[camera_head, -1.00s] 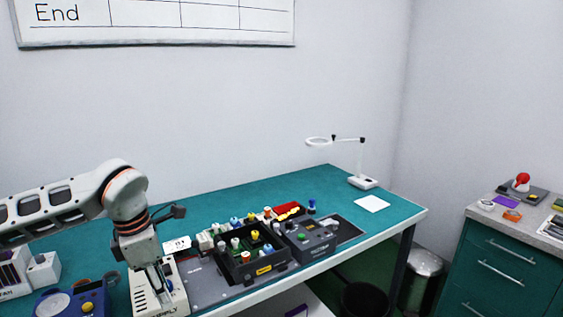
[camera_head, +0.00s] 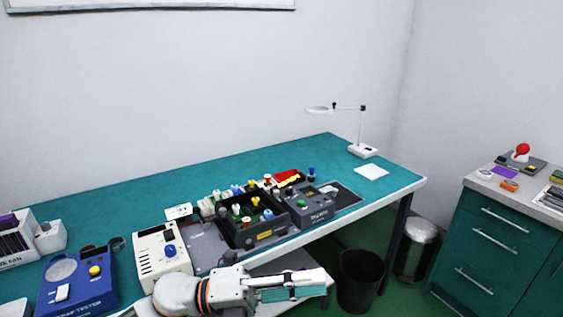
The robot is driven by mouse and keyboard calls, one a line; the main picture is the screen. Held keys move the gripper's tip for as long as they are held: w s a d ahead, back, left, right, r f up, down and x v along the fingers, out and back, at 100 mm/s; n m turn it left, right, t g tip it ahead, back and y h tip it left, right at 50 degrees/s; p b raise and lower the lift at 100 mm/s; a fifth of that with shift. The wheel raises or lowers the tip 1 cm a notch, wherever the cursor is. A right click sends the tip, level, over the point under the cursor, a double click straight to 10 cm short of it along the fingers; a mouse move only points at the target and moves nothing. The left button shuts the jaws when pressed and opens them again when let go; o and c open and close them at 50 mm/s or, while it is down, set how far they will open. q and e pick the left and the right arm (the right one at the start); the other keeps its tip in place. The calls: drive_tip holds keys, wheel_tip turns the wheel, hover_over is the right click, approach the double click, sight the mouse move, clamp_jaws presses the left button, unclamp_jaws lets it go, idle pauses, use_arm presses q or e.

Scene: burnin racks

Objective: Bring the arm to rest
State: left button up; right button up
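My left arm lies low at the bottom of the head view, in front of the bench's front edge. Its wrist is level and its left gripper (camera_head: 291,287) points to the right, beside the edge and over the area of a pale lower shelf. Pale finger parts with a teal strip between them show, but I cannot tell whether they are apart or closed. I see no object in it. My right gripper is out of view.
The teal bench (camera_head: 130,202) holds a white supply unit (camera_head: 160,252), a blue tester (camera_head: 78,285), a black tray of coloured parts (camera_head: 250,222), a grey control box (camera_head: 310,208) and a magnifier lamp (camera_head: 362,150). A black bin (camera_head: 360,283) stands below. The bench's back is clear.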

use_arm(q)
drive_tip(key=w+a+f+n+t+y, duration=0.3)
drive_tip(key=a+f+n+t+y, duration=0.4)
drive_tip(key=n, duration=0.6)
drive_tip(key=w+a+f+n+t+y, duration=0.4)
drive_tip(key=a+f+n+t, duration=0.5)
drive_tip(key=n, duration=0.4)
drive_tip(key=s+a+f+n+g+y, duration=0.3)
drive_tip(key=s+f, duration=0.5)
drive_tip(key=f, duration=0.3)
drive_tip(key=s+a+f+n+g+y, duration=0.3)
drive_tip(key=s+a+f, duration=0.5)
drive_tip(key=f, duration=0.4)
drive_tip(key=n+y, duration=0.1)
drive_tip(key=n, duration=0.1)
drive_tip(key=shift+s+a+n, duration=0.15)
drive_tip(key=shift+s+n, duration=0.2)
drive_tip(key=shift+n, duration=0.05)
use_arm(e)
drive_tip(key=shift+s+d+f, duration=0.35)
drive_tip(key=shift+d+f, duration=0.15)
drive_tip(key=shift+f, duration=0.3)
